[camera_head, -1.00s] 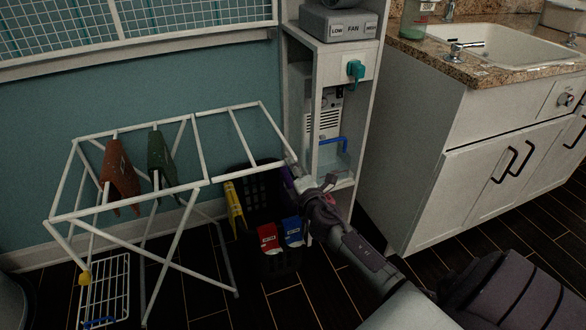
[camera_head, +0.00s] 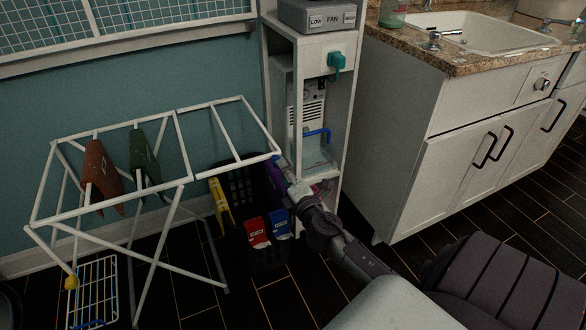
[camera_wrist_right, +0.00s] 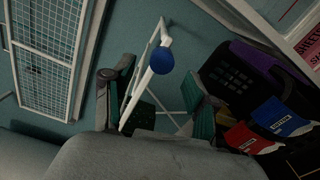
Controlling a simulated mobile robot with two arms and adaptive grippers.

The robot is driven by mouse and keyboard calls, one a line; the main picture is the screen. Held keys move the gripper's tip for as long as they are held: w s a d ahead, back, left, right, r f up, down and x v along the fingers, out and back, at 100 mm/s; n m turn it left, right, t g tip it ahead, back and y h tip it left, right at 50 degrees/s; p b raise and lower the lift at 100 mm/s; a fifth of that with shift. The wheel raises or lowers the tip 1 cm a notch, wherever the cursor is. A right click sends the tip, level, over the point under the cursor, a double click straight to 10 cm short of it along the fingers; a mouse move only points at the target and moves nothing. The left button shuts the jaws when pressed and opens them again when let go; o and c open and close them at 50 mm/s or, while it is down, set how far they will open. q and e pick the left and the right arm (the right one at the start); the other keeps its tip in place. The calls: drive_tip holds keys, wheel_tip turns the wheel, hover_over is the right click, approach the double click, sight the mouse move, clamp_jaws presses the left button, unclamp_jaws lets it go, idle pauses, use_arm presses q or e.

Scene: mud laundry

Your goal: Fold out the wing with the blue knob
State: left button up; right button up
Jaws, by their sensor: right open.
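The white drying rack (camera_head: 179,187) stands at the left. Its right wing (camera_head: 228,137) sticks out about level with the rack top. The blue knob (camera_wrist_right: 162,60) is on the end of a white bar in the right wrist view; I cannot make it out on this wing in the head view. My right gripper (camera_head: 287,172) is just below the wing's outer corner. In the wrist view its fingers (camera_wrist_right: 155,102) are spread, with the bar and knob showing between them; contact is unclear. The other wing (camera_head: 95,290) hangs down near a yellow knob (camera_head: 71,283). My left gripper is out of view.
A dark basket (camera_head: 243,188) with red, blue and yellow items stands below the wing. A white shelf unit (camera_head: 348,110) is close to my right arm. A brown cloth (camera_head: 103,175) and a green cloth (camera_head: 144,158) hang on the rack.

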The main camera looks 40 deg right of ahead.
drive_tip(key=v, duration=0.6)
idle(0.4)
